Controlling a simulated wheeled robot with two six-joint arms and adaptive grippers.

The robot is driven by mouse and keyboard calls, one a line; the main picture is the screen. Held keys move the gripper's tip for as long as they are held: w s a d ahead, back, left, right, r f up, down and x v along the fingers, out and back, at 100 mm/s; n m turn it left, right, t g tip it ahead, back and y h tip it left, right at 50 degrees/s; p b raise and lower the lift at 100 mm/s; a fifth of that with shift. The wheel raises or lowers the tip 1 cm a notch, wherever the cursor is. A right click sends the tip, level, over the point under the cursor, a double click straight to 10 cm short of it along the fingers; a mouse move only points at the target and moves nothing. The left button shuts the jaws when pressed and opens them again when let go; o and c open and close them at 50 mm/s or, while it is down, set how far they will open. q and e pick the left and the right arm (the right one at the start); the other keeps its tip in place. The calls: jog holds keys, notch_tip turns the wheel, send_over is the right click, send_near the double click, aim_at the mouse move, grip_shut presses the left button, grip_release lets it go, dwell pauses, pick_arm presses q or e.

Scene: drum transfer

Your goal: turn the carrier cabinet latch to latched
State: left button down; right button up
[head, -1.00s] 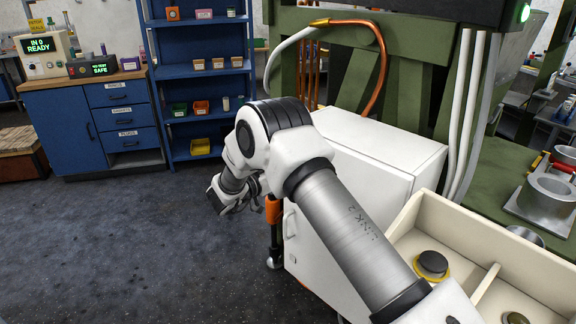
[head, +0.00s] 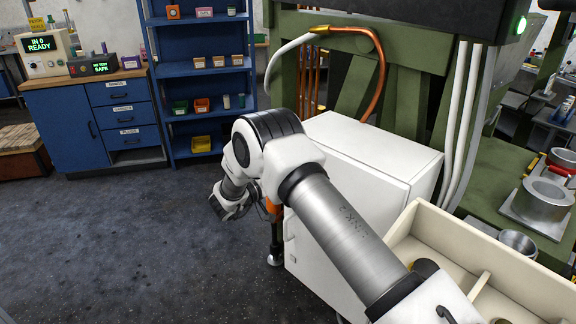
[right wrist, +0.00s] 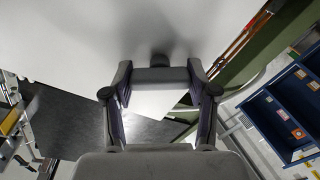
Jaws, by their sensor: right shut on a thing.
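The white carrier cabinet (head: 375,160) stands right of centre in the head view, with a small handle (head: 290,224) on its front edge. My right arm crosses in front of it. My right gripper (head: 240,208) is at the cabinet's left side, and its fingertips are hard to make out there. In the right wrist view my right gripper (right wrist: 160,85) faces a broad white surface (right wrist: 80,40). It is shut on a grey bar, the latch (right wrist: 160,74), with a dark stub behind it. The latch's angle against its marks cannot be told. My left gripper is out of view.
A cream divided tray (head: 440,225) is at the lower right, partly behind my arm. An orange-and-black post (head: 275,240) stands by the cabinet. A green frame (head: 400,90) rises behind it. The floor (head: 130,230) to the left is clear.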

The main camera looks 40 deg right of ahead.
jog(key=n+p, duration=0.2)
jog(key=n, duration=0.3)
jog(key=shift+w+r+n, duration=0.1)
jog(key=shift+n, duration=0.2)
jog(key=n+p, duration=0.1)
jog(key=n, duration=0.2)
jog(key=shift+n+p, duration=0.3)
jog(key=shift+n, duration=1.4)
jog(key=shift+f, duration=0.2)
jog(key=o, duration=1.2)
jog(key=shift+c, duration=0.2)
jog(key=a, duration=1.2)
